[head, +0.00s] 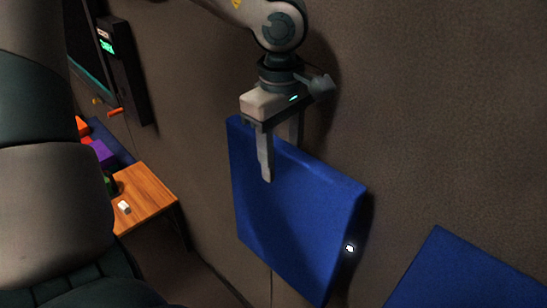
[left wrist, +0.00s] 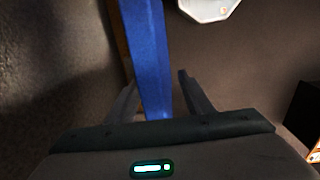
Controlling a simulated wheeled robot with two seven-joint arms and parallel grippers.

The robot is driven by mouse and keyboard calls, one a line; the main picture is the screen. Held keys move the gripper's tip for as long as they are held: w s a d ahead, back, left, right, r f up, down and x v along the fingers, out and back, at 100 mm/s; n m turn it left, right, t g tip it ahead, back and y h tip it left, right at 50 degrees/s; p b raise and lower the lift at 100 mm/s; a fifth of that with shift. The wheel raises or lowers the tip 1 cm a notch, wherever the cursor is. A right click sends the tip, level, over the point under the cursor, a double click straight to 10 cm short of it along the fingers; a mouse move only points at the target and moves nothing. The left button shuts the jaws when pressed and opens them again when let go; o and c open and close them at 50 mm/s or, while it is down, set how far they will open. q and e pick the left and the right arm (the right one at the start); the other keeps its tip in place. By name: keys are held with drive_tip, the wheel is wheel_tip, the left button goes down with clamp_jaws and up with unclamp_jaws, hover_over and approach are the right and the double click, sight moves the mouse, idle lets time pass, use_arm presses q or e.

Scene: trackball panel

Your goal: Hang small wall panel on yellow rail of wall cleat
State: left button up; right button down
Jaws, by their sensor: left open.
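A blue wall panel (head: 295,215) is tilted in the head view, near the brown wall. My left gripper (head: 281,162) straddles its top edge, one finger in front of the blue face and the other behind the edge. In the left wrist view the panel (left wrist: 150,60) runs between the two spread fingers of the gripper (left wrist: 158,80). The left finger is close to the panel, and a gap shows at the right finger. A thin brown-orange strip runs along the panel's left side there. I cannot make out a yellow rail. My right gripper is not in view.
A second blue panel (head: 455,275) is at the lower right. A wooden table (head: 150,190) with a small white object stands at the left, near colored blocks (head: 102,152). A dark screen device (head: 125,65) is on the wall. A white angular object (left wrist: 208,8) shows in the wrist view.

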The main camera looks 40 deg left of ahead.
use_arm(q)
drive_tip(key=shift+s+f+g, duration=0.3)
drive_tip(key=shift+s+f, duration=0.45)
drive_tip(key=shift+f, duration=0.35)
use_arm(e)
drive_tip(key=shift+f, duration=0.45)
use_arm(q)
drive_tip(key=r, duration=0.1)
drive_tip(key=w+r+b, duration=0.1)
drive_tip(key=r, duration=0.1)
drive_tip(key=w+r, duration=0.1)
drive_tip(key=shift+w+d+r+b, duration=0.1)
drive_tip(key=shift+r+b, duration=0.2)
drive_tip(key=shift+r, duration=0.05)
wheel_tip(320, 180, up, 15)
drive_tip(key=s+b, duration=0.2)
drive_tip(key=b, duration=0.1)
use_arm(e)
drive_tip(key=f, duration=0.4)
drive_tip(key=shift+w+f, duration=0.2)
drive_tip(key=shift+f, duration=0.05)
use_arm(q)
drive_tip(key=shift+w+f, duration=0.1)
drive_tip(key=shift+w, duration=0.05)
